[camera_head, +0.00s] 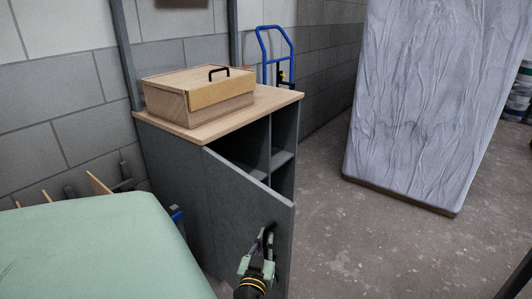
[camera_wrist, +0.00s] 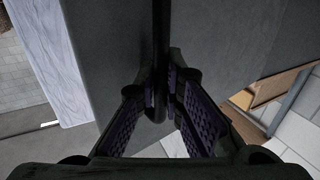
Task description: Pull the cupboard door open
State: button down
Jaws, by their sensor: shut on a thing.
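The cupboard (camera_head: 168,170) is dark grey with a pale wood top and stands against the block wall. Its grey door (camera_head: 235,205) stands partly open, swung out toward me, and shelves show in the gap. The door's black handle (camera_head: 268,240) is near the door's free edge. My gripper (camera_head: 264,247) is at the handle, shut on it. In the wrist view the dark handle bar (camera_wrist: 160,50) runs down between the fingers, with the grey door face (camera_wrist: 215,45) behind it. The fingers hide part of the handle.
A wooden box (camera_head: 200,97) with a black handle sits on the cupboard top. A pale green surface (camera_head: 100,245) fills the lower left, close to the cupboard. A wrapped mattress-like slab (camera_head: 420,100) leans at the right. A blue hand truck (camera_head: 275,50) stands behind. Concrete floor (camera_head: 350,235) right of the door is clear.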

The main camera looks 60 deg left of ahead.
jog(key=shift+w+d+f, duration=0.1)
jog(key=shift+w+d, duration=0.1)
jog(key=shift+w, duration=0.1)
jog(key=c, duration=1.8)
grip_release()
jog(key=shift+c, duration=0.2)
jog(key=shift+o, duration=0.8)
jog(key=shift+s, duration=0.2)
jog(key=shift+a, duration=0.1)
